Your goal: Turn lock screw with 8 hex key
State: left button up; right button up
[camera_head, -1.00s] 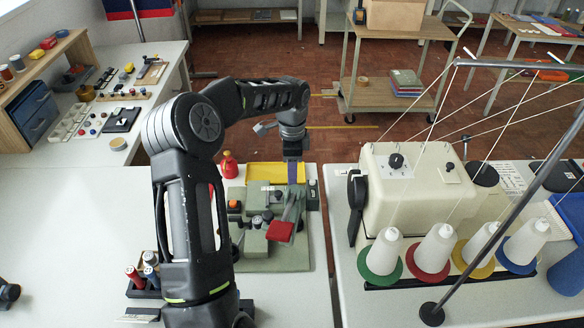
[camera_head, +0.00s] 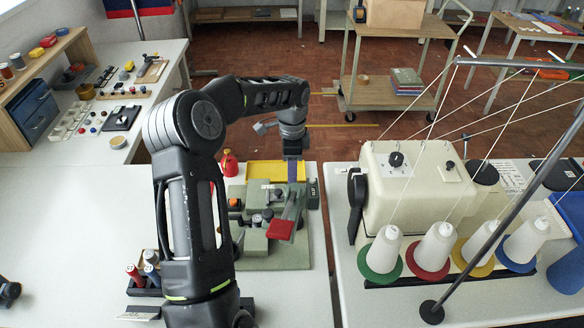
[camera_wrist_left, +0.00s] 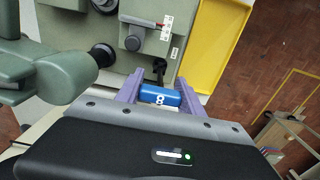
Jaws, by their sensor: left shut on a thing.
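My left gripper (camera_head: 292,172) hangs over the back of the green buttonhole machine (camera_head: 275,264), with its purple fingers pointing down. In the left wrist view my left gripper (camera_wrist_left: 158,97) is shut on the blue handle of the 8 hex key (camera_wrist_left: 160,97), which is marked with a white 8. A dark shape lies just beyond the handle, against the green machine body (camera_wrist_left: 140,60). I cannot tell whether the key's tip sits in the lock screw; the screw itself is not clearly visible. My right gripper is not in view.
A yellow tray (camera_head: 264,171) lies behind the machine, with a red oil can (camera_head: 228,163) to its left. A cream machine (camera_head: 412,190) with thread cones stands to the right, across a gap. The left tabletop is mostly clear.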

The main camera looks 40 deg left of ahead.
pick_arm(q)
jog(key=shift+f+b, duration=0.45)
jog(key=shift+f, duration=0.3)
dwell(1.1)
jog(key=shift+n+b, duration=0.3)
jog(key=shift+n, duration=1.5)
